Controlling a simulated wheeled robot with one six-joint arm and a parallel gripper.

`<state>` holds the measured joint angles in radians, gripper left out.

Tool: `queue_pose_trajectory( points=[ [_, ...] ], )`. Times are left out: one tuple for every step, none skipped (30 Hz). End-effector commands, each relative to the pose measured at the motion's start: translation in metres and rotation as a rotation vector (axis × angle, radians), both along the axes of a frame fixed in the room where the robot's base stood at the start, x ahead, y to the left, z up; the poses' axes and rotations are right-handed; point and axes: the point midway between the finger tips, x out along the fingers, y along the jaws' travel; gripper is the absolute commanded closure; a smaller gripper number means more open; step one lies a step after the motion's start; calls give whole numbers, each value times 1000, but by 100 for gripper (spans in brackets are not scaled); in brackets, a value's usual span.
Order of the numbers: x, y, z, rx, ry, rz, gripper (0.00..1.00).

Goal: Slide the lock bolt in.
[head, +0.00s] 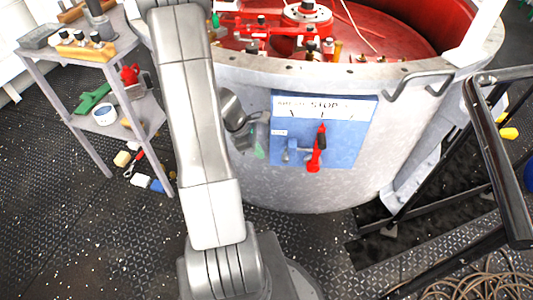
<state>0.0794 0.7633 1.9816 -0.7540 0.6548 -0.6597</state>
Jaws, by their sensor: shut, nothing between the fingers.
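A blue panel (347,143) is mounted on the curved wall of a big pale grey drum. It carries a white label strip with the word STOP. A red lever (316,157) with a dark grip stands almost upright on it. Left of the lever is a small grey-blue metal fitting (291,151), which looks like the lock bolt; how far it is in cannot be told. My gripper (258,151), with greenish tips, is just left of the panel, apart from the fitting. It is shut and empty. My arm hides part of the wrist.
The drum's rim (350,74) rises above the panel, with red machinery inside. A grey handle bar (418,84) sticks out at right. Black railings (497,150) stand further right. A shelf cart (75,58) with tools stands left. Coiled hose lies bottom right.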

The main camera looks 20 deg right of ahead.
Motion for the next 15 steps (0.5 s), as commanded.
queue_pose_trajectory(
  points=[
    [3,5,18,-1,-3,2,100],
    [3,8,24,-1,-3,2,100],
    [4,12,31,0,-3,1,100],
    [5,14,36,-1,-2,2,100],
    [6,16,41,0,-3,1,100],
    [7,19,47,0,-3,1,100],
    [8,21,50,0,-3,1,100],
    [8,23,53,0,-2,1,100],
    [9,24,57,0,-1,0,100],
    [9,25,60,0,0,1,100],
    [9,27,62,0,-1,0,100],
    [9,28,64,1,0,0,100],
    [9,28,65,1,0,0,100],
    [9,29,65,1,1,0,100],
    [9,29,66,0,1,0,100]
  ],
)
